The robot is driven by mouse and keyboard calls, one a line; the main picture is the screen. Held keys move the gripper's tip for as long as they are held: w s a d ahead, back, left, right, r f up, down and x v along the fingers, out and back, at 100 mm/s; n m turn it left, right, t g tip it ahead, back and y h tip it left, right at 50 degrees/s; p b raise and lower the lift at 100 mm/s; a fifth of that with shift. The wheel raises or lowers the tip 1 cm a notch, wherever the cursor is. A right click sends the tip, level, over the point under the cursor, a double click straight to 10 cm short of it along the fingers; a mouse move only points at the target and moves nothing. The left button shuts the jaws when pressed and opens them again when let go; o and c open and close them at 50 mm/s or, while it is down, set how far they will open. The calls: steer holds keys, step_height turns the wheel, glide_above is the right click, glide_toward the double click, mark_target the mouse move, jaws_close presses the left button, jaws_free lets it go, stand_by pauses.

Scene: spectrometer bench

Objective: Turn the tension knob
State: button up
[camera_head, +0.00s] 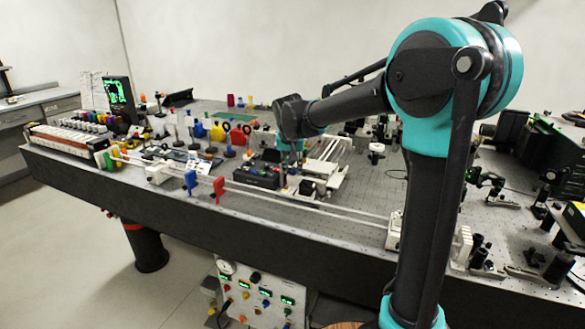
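I cannot tell which part is the tension knob; none stands out as it at this size. My gripper (289,168) points down over the optical table, beside a black box-shaped device (255,174) with small coloured parts on its front. The gripper is small and dark against the clutter, so its fingers do not show clearly. I cannot tell whether it is open or shut, or whether it touches anything. A white mechanism with pale rails (325,172) lies just right of the gripper. My arm hides part of the table behind it.
The perforated table (345,215) carries a long rail with a blue holder (190,181) and a red holder (219,188) at the front. Posts and coloured mounts crowd the back left. A control panel (262,302) with small knobs stands below the front edge. Dark optics crowd the right.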

steer(key=shift+c, duration=0.4)
jaws_close()
